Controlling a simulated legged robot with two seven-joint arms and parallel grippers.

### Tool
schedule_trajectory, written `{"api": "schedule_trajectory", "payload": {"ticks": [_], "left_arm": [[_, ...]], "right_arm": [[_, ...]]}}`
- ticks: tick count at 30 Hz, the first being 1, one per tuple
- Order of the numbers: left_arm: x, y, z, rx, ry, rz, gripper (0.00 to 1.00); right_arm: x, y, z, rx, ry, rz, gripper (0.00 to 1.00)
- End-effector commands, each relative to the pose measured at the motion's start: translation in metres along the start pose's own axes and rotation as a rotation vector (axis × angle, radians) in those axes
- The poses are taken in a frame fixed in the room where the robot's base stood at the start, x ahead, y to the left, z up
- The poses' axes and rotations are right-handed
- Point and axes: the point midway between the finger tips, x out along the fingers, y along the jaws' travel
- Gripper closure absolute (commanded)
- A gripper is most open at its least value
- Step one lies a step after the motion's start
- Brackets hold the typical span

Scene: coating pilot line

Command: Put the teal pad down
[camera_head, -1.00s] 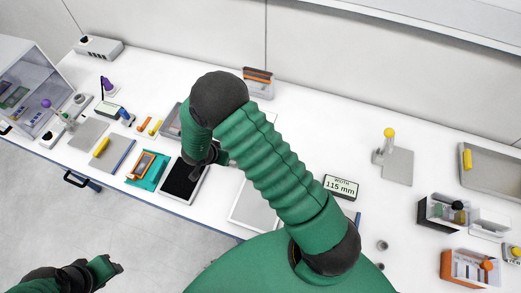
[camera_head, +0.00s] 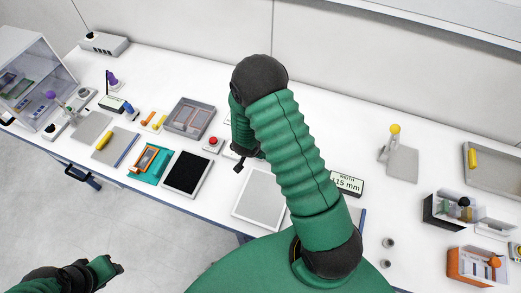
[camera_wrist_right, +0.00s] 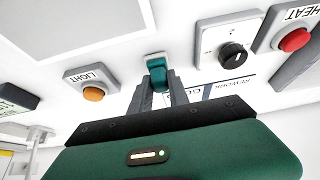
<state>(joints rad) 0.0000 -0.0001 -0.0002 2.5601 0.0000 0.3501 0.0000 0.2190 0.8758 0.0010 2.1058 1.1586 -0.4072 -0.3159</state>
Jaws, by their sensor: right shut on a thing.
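In the head view my right gripper (camera_head: 241,162) hangs over the bench between the black-topped tray and the pale framed plate. The pad cannot be made out there. My left gripper (camera_head: 106,268) is low at the left, away from the bench; its fingers are not clear.
A black-topped tray (camera_head: 187,174), a pale framed plate (camera_head: 259,198) and a red button (camera_head: 213,142) surround the right gripper. A teal mat (camera_head: 139,178) bears an orange frame. In the wrist view a LIGHT button (camera_wrist_right: 93,94) and a black knob (camera_wrist_right: 233,54) flank the fingers.

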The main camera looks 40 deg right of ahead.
Motion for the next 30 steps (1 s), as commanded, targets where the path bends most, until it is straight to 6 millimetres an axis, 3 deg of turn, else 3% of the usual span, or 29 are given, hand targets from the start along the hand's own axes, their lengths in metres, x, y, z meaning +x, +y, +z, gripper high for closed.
{"api": "schedule_trajectory", "payload": {"ticks": [5, 6, 10, 30], "left_arm": [[0.0037, -0.0001, 0.0008, 0.0, 0.0, 0.0, 0.64], [0.0028, -0.0001, 0.0006, 0.0, 0.0, 0.0, 0.64], [0.0026, 0.0, 0.0006, 0.0, 0.0, 0.0, 0.64], [0.0031, 0.0, 0.0007, 0.0, 0.0, 0.0, 0.64]], "right_arm": [[0.0082, 0.0026, -0.0003, 0.003, -0.003, 0.0, 1.0], [0.0078, 0.003, -0.0014, 0.003, -0.004, -0.001, 0.75], [0.0089, 0.0041, -0.0026, 0.003, -0.006, -0.001, 0.58], [0.0078, 0.0029, 0.0028, 0.0, -0.011, 0.001, 0.57]]}}
